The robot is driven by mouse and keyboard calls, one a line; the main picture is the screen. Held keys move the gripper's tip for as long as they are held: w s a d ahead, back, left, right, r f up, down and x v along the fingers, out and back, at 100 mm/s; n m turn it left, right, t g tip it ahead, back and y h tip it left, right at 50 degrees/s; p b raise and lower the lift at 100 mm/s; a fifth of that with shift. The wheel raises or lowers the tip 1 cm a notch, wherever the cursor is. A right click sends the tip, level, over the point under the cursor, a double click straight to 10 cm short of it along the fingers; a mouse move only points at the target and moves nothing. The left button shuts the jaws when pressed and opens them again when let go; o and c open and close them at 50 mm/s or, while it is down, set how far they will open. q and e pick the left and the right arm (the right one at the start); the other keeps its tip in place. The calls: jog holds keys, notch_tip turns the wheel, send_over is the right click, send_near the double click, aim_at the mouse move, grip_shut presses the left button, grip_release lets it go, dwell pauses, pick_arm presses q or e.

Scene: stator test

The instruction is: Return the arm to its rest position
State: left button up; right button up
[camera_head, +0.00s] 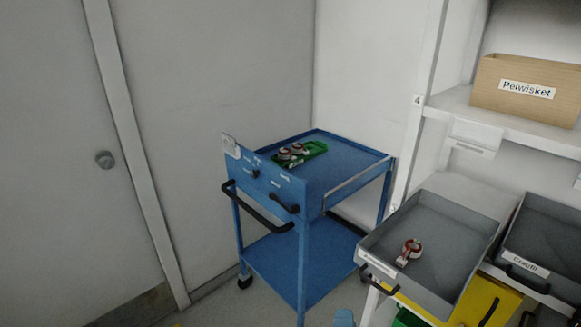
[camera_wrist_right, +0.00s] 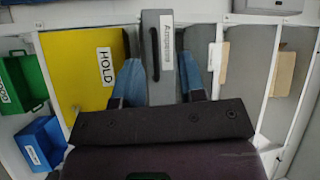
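My right gripper shows in the right wrist view (camera_wrist_right: 160,62), its two blue fingers spread apart with nothing gripped between them. A grey tray front (camera_wrist_right: 150,30) with a dark handle and a white label appears between and beyond the fingers; I cannot tell how far off it is. In the head view only a small blue piece of the right gripper (camera_head: 344,318) shows at the bottom edge, below and left of the pulled-out grey tray (camera_head: 450,245). A red-and-white part (camera_head: 411,250) lies in that tray. My left gripper is in neither view.
A blue trolley (camera_head: 345,160) holds a green tray (camera_head: 312,149) with similar parts. Right stand white shelving (camera_head: 425,120), a cardboard box (camera_head: 530,85), another grey tray (camera_head: 550,225) and a yellow bin (camera_head: 480,300), also in the wrist view (camera_wrist_right: 75,60). A wall stands behind.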

jog(key=s+d+f+n+g+y, duration=0.2)
jog(key=s+d+f+n+g, duration=0.2)
jog(key=s+d+n, duration=0.3)
jog(key=s+d+f+n+g+y, duration=0.2)
jog(key=s+d+f+n+g, duration=0.2)
jog(key=s+d+n, duration=0.4)
jog(key=f+n, duration=0.1)
jog(key=n, duration=0.3)
jog(key=shift+f+y, duration=0.3)
jog(key=shift+f, duration=0.1)
